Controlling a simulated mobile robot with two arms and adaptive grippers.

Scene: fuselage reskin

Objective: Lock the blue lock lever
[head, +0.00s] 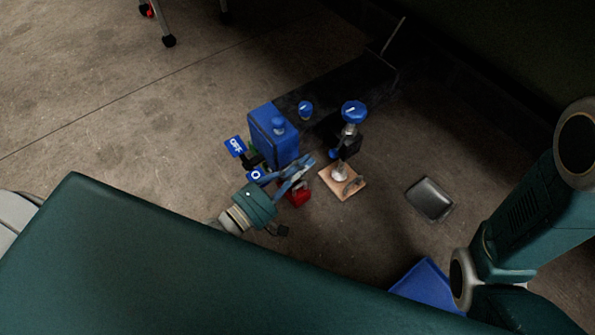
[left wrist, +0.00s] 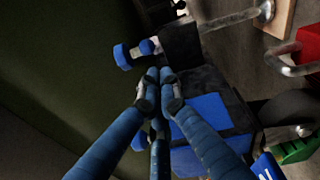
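A blue box-shaped unit (head: 273,134) with a knob on top stands on the floor fixture, and blue labels (head: 235,146) stick out on its left. A round blue knob (head: 353,111) tops a metal post to the right, and a smaller blue knob (head: 305,107) sits behind. I cannot tell which blue part is the lock lever. My left gripper (head: 307,165) is in front of the blue unit. In the left wrist view its fingertips (left wrist: 160,80) are nearly together, with nothing seen between them. A blue knob (left wrist: 123,56) lies beyond the tips. My right gripper is out of view.
A dark block (head: 340,90) runs behind the unit. A wooden plate (head: 342,184) carries the post's metal fittings, and a red part (head: 297,196) is beside it. A dark metal tray (head: 430,199) lies to the right. Open concrete floor lies at the left.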

